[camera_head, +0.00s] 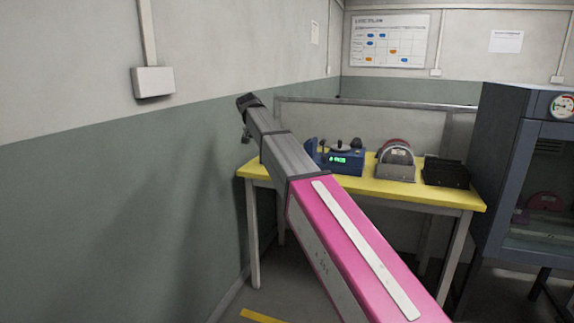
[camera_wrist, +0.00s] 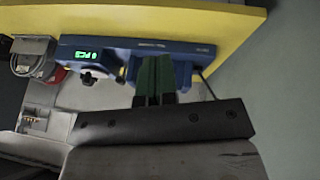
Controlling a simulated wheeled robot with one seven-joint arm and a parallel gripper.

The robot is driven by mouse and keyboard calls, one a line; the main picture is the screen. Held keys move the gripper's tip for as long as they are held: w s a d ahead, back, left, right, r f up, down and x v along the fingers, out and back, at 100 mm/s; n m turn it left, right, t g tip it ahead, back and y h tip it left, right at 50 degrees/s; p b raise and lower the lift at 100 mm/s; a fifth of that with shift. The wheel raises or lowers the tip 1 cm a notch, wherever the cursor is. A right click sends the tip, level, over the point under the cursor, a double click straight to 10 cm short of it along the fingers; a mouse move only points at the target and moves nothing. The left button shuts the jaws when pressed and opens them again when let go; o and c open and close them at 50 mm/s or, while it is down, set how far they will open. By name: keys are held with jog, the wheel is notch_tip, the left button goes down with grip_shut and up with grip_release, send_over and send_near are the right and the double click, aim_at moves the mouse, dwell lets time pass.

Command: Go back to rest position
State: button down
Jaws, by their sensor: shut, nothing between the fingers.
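My gripper (camera_wrist: 154,72) shows in the wrist view with its two green-tipped fingers together and nothing between them. The fingers overlap the blue device (camera_wrist: 110,45) in that view; I cannot tell whether they touch it. In the head view my pink and grey arm reaches up and left across the middle, and the gripper itself cannot be made out. The same blue device (camera_head: 340,163), with a lit green display, sits on the yellow table behind the arm, partly hidden by it.
The yellow table (camera_head: 425,194) also holds a grey rounded holder (camera_head: 396,168) and a black tray (camera_head: 446,172). A dark cabinet (camera_head: 499,150) stands at the right. The green and white wall (camera_head: 110,190) is on the left. Some floor shows below the table.

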jog(key=s+d+f+g, duration=0.1)
jog(key=s+d+f, duration=0.4)
jog(key=f, duration=0.4)
jog(key=s+d+f+n+y, duration=0.1)
jog(key=s+d+f, duration=0.2)
jog(key=d+f, duration=0.5)
jog(key=s+d+f+g, duration=0.1)
jog(key=s+d+f, duration=0.35)
jog(key=f, duration=0.55)
jog(key=s+d+f+g+y, duration=0.1)
jog(key=s+d+f, duration=0.4)
jog(key=s+f, duration=0.3)
jog(key=s+d+f+n+g+y, duration=0.1)
jog(key=s+d+f, duration=0.5)
jog(key=s, duration=0.5)
notch_tip(320, 180, down, 2)
jog(key=shift+d+f, duration=0.15)
jog(key=shift+d, duration=0.05)
